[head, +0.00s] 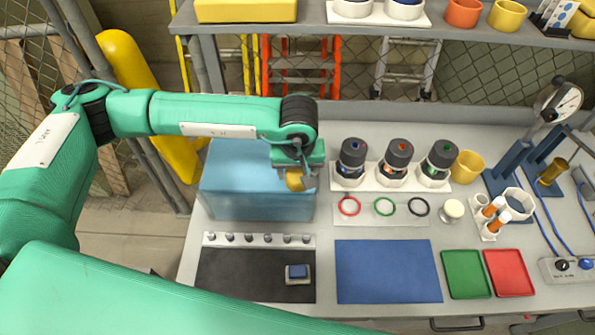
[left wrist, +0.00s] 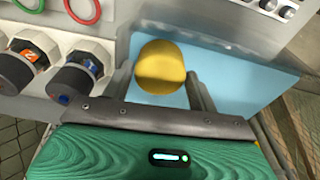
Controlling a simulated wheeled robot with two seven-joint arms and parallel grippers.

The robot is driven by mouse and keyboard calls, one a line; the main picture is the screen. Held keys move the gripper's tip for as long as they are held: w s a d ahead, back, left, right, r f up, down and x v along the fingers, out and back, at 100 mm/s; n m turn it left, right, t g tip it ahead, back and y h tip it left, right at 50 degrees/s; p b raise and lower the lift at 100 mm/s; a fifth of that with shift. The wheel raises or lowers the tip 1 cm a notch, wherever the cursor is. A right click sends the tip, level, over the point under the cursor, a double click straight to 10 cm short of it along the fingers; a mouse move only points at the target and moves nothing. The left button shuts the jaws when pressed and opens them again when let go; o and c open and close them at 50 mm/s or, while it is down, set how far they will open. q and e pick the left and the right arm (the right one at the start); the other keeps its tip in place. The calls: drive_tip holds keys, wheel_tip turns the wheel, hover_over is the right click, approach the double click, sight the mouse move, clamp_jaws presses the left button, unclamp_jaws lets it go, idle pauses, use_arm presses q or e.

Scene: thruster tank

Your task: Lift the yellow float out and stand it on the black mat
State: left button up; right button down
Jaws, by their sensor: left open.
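The blue water tank (head: 235,207) stands left of the middle of the bench. The round yellow float (head: 294,182) is over its right part in the head view, partly hidden by my left gripper (head: 297,170). In the left wrist view the float (left wrist: 160,68) shows against the blue water, between and just beyond the two fingertips of my left gripper (left wrist: 160,82). The fingers are open, and I cannot tell whether either touches the float. The black mat (head: 240,275) lies in front of the tank. My right gripper is not in view.
A blue-topped block (head: 298,272) sits on the mat's right part. A strip with several knobs (head: 258,240) runs along its back edge. Black thruster units (head: 351,160) stand right of the tank, with coloured rings (head: 384,207) before them. The mat's left part is clear.

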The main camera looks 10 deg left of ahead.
use_arm(q)
drive_tip(key=shift+f, duration=0.7)
drive_tip(key=c, duration=0.6)
drive_tip(key=shift+c, duration=0.2)
drive_tip(key=shift+r, duration=0.1)
drive_tip(key=shift+w+r, duration=0.1)
drive_tip(key=shift+r, duration=0.45)
wheel_tip(320, 180, up, 18)
drive_tip(key=b, duration=0.6)
wheel_tip(320, 180, up, 11)
drive_tip(key=p, duration=0.3)
hover_over(298, 173)
drive_tip(key=shift+a+f, duration=0.1)
idle(0.4)
